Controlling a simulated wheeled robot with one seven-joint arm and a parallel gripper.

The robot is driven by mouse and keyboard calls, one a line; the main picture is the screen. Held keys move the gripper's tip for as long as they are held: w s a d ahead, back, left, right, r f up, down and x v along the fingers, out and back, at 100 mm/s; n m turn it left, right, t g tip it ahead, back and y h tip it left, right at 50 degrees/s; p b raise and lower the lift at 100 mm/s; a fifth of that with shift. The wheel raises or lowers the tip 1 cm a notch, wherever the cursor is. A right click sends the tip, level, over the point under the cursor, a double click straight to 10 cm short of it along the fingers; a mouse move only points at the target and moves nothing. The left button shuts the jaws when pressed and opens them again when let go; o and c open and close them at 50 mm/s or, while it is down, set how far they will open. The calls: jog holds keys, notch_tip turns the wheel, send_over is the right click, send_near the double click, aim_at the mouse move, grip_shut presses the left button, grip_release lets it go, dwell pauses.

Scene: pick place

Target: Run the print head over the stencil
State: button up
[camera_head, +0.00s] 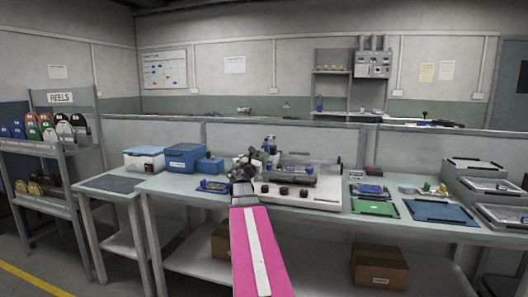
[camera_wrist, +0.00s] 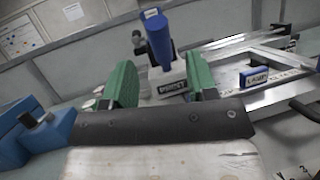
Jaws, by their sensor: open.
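The stencil printer (camera_head: 322,190) has a pale base with dark knobs and stands on the bench at centre. In the wrist view, an upright blue handle (camera_wrist: 160,40) rises from a pale block marked PRINT (camera_wrist: 172,88). My gripper (camera_wrist: 160,65) is open, with one green finger on each side of the handle in the picture. I cannot tell whether the handle is between the fingertips or beyond them. My gripper also shows in the head view (camera_head: 243,165), at the printer's left end. A metal frame (camera_wrist: 225,50) lies right of the handle; the stencil surface is not clear.
A blue lever marked CLAMP (camera_wrist: 258,76) sits on the frame. Blue boxes (camera_head: 184,157) stand left of the printer. A green board (camera_head: 374,207) and a blue mat (camera_head: 437,212) lie to the right. A reel rack (camera_head: 50,150) stands far left.

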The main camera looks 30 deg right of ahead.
jog(key=v, duration=0.4)
